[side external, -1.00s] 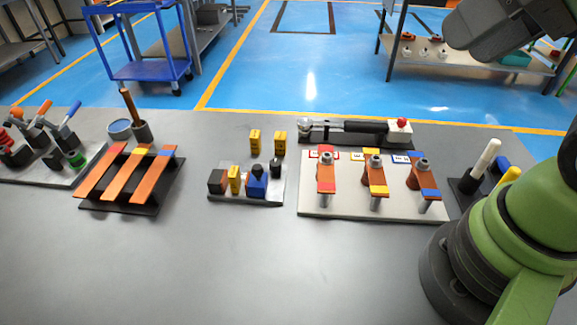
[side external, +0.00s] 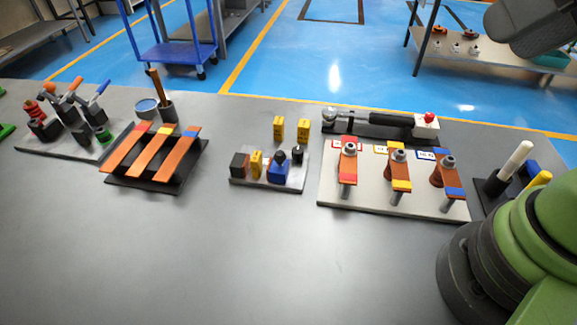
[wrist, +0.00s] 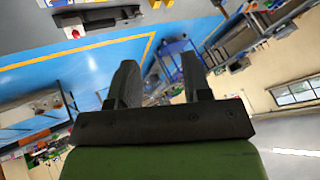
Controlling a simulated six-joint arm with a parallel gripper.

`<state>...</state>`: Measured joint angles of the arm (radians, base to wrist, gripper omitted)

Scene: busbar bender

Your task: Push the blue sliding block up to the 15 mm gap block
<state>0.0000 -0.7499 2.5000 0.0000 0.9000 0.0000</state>
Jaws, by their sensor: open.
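The blue sliding block (side external: 278,171) with a dark knob stands on a small grey base plate (side external: 268,185) in the middle of the table. A yellow gap block (side external: 256,164) stands on the plate to its left, with a narrow space between them. A dark block (side external: 240,165) stands at the plate's left end. Two more yellow gap blocks (side external: 303,129) stand on the table behind the plate; their markings are too small to read. My gripper (wrist: 155,80) shows in the wrist view, its two fingers apart and empty. It points out over the room, away from the blocks.
Right of the plate is a pale board (side external: 390,196) with several clamped bars, and a torque tool lies behind it. Left is a black rack (side external: 150,182) with orange strips. Farther left are toggle clamps. The table front is clear.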

